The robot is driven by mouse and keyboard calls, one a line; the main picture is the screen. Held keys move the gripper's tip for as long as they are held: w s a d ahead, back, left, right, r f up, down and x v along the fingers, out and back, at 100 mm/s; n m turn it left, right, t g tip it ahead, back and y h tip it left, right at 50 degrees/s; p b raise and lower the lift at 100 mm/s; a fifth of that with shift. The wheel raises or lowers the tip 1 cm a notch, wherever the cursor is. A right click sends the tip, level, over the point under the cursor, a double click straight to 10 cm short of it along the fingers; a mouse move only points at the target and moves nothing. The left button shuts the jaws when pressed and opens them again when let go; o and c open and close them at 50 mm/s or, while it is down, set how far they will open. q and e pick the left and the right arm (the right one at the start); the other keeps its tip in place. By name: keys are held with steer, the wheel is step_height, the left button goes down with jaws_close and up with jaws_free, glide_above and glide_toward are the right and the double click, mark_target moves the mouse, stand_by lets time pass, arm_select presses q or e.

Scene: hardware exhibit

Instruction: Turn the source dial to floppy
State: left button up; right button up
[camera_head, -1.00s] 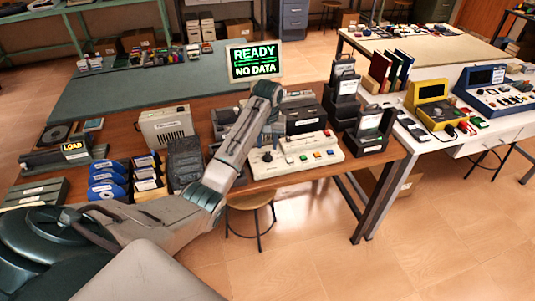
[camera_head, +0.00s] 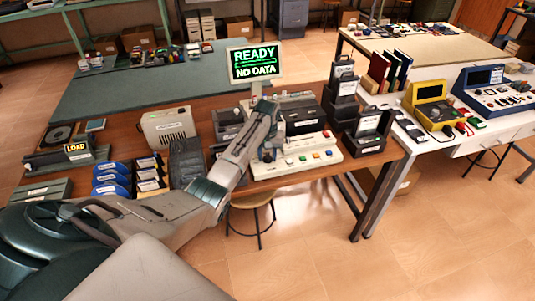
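The white control panel (camera_head: 327,159) lies near the front edge of the brown bench, with several coloured buttons. Its black dial (camera_head: 267,156) is at the panel's left end, partly behind my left arm. Which way the dial points is too small to tell. My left gripper (camera_head: 271,147) hangs down from the end of my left arm, over the left part of the panel, close to the dial. I cannot tell whether it touches the dial. Its fingers are too small and hidden to show whether they are open or shut. My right gripper is out of view.
A monitor (camera_head: 254,62) reading "READY NO DATA" stands behind the panel. Grey drives (camera_head: 229,122) and black holders (camera_head: 370,130) flank it. Blue disk sleeves (camera_head: 109,179) and a LOAD unit (camera_head: 77,151) are at the left.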

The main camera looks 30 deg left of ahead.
arm_select(q)
steer(key=shift+f, duration=0.1)
jaws_close()
steer(key=shift+d+r+n+p, duration=0.15)
steer(key=shift+r+n+p, duration=0.05)
steer(key=shift+n+p, duration=0.9)
steer(key=n+p, duration=0.2)
steer(key=n, duration=0.1)
steer(key=shift+w+d, duration=0.1)
steer(key=shift+w, duration=0.1)
steer(key=n, duration=0.1)
steer(key=n+p, duration=0.1)
steer(key=n, duration=0.1)
steer(key=n+p, duration=0.1)
steer(key=n, duration=0.1)
steer(key=shift+w, duration=0.25)
steer(key=n, duration=0.2)
steer(key=n+p, duration=0.2)
steer(key=n, duration=0.1)
steer(key=shift+w+f+n, duration=0.15)
steer(key=shift+w+n, duration=0.15)
steer(key=shift+w, duration=0.05)
